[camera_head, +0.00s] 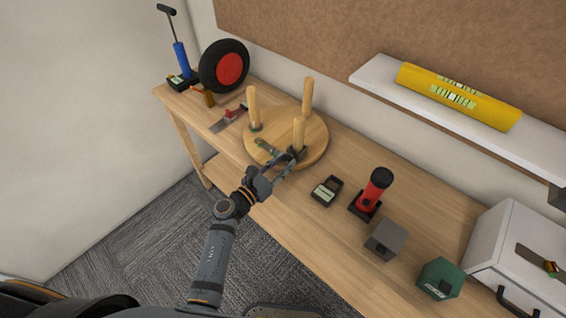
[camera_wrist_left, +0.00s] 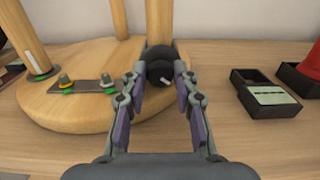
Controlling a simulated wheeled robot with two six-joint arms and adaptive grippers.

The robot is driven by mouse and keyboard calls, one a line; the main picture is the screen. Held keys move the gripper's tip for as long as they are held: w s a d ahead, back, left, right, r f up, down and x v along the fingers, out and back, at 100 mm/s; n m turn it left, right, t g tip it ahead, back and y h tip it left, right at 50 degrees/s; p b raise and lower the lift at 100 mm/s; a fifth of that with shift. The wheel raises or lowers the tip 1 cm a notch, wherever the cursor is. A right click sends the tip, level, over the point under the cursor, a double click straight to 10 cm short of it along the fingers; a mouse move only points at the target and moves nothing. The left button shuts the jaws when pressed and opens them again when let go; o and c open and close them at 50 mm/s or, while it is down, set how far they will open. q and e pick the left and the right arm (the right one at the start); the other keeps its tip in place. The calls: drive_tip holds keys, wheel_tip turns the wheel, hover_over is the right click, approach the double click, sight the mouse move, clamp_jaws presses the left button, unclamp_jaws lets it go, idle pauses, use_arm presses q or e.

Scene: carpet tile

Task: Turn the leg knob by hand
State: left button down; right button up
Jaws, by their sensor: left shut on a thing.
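A round wooden stool top (camera_head: 262,158) lies on the workbench with three wooden legs standing up from it. The black leg knob (camera_wrist_left: 160,72) is at the base of the nearest leg (camera_head: 298,133). In the left wrist view it sits between the fingertips of my left gripper (camera_wrist_left: 158,85). My left gripper also shows in the head view (camera_head: 284,166), reaching in from the left at the stool's near edge, shut on the knob. The fingers hide part of the knob in the head view. My right gripper is not in view.
A grey plate with small knobs (camera_wrist_left: 82,87) lies on the stool top. Right of the stool are a black meter (camera_head: 327,190), a red torch-like tool (camera_head: 371,193) and a grey block (camera_head: 386,239). A wheel (camera_head: 224,67) stands at the back left.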

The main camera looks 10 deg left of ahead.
use_arm(q)
drive_tip(key=shift+r+n+p, duration=0.2)
drive_tip(key=shift+n+p, duration=0.55)
drive_tip(key=shift+n, duration=0.25)
drive_tip(key=shift+f+n, duration=0.15)
drive_tip(key=shift+n, duration=0.25)
drive_tip(key=c, duration=1)
unclamp_jaws()
